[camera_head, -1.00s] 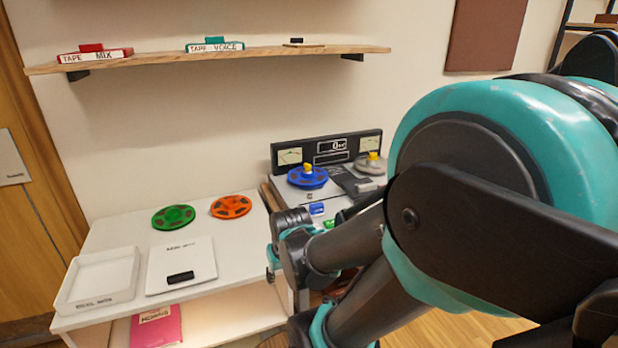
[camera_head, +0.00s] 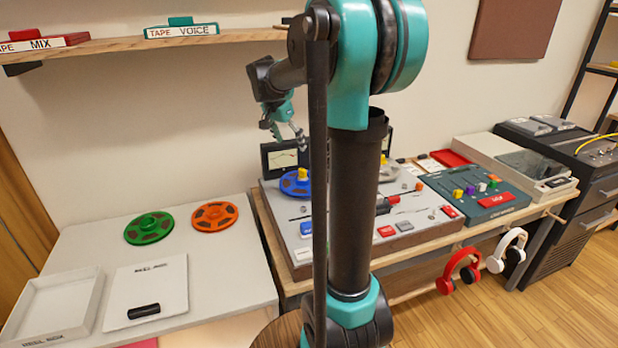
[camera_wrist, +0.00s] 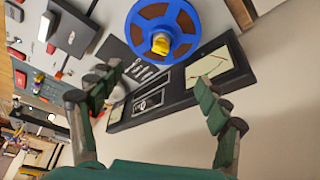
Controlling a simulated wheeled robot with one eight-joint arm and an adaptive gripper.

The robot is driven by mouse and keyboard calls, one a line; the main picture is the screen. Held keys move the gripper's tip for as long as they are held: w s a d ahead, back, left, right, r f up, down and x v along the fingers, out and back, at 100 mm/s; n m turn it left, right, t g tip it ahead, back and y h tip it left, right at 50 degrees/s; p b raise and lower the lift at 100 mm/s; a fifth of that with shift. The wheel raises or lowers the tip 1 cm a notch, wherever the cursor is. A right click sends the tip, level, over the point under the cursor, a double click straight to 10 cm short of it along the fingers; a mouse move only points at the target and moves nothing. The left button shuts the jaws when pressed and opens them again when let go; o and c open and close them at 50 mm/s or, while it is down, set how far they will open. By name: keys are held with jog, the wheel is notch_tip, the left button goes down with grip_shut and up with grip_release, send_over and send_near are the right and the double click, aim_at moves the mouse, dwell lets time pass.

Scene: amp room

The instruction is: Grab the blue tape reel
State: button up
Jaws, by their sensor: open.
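The blue tape reel (camera_head: 294,184) sits on the left side of the grey tape machine (camera_head: 290,235), with a yellow knob at its hub. My arm hides part of the machine. The reel also shows whole in the wrist view (camera_wrist: 162,30), at the top, with brown tape between its blue spokes. My gripper (camera_head: 285,138) is above and behind the reel in the head view. In the wrist view my gripper (camera_wrist: 155,112) has its fingers wide apart and nothing between them touches them. The reel lies beyond the fingertips, clear of them.
A dark meter panel (camera_head: 281,158) stands behind the reel. Green (camera_head: 149,228) and orange (camera_head: 214,215) reels lie on the white table at left. A shelf (camera_head: 110,52) holds tape boxes above. A coloured mixer (camera_head: 475,195) is at right.

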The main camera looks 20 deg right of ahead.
aim_at(301, 170)
jog(key=x, duration=1.1)
jog(key=shift+w+d+f, duration=0.2)
jog(key=shift+w+f, duration=0.05)
jog(key=shift+f, duration=0.05)
jog(key=shift+x, duration=2.75)
jog(key=shift+s+a+f, duration=0.1)
jog(key=shift+a, duration=0.05)
jog(key=shift+c, duration=0.5)
jog(key=c, duration=1.4)
